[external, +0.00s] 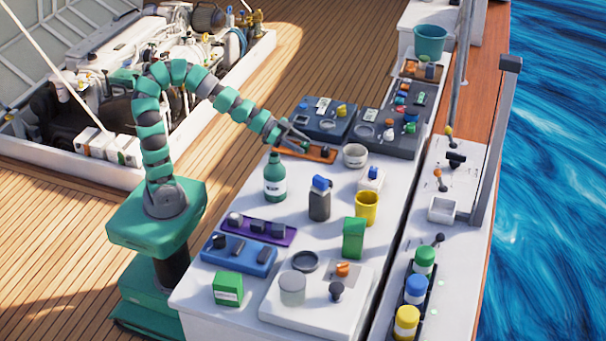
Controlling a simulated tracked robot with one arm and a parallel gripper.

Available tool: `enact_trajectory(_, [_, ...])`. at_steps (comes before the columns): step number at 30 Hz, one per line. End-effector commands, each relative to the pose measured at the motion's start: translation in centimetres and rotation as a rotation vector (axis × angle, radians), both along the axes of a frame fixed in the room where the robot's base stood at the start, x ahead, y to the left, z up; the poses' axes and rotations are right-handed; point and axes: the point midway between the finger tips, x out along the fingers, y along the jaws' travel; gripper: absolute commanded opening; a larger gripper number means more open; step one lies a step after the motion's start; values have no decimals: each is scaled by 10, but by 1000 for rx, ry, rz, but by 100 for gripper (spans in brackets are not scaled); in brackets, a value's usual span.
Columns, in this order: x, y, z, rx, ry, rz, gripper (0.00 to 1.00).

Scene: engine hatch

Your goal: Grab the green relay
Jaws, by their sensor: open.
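My gripper (298,138) is open at the far end of my arm, over or close to a long orange-brown tray (322,154) on the white bench. Nothing shows clearly between its fingers. A green upright block (353,240) stands on the bench, right of the middle. A squat green box (228,290) with a white label stands at the front left. Both are well apart from my gripper. A small green piece (421,98) lies in the dark tray at the back. I cannot tell which of these is the relay.
Purple (283,239) and blue (222,255) trays lie at the left. Dark trays (325,122) lie behind my gripper.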

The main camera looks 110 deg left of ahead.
Motion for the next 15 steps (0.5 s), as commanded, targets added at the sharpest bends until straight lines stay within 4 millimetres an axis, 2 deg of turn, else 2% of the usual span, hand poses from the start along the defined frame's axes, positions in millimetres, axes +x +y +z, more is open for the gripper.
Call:
enact_trajectory(10, [4,0,-1,1,-2,1,51])
enact_trajectory(11, [4,0,-1,1,-2,1,45])
enact_trajectory(15, [4,0,0,1,-2,1,6])
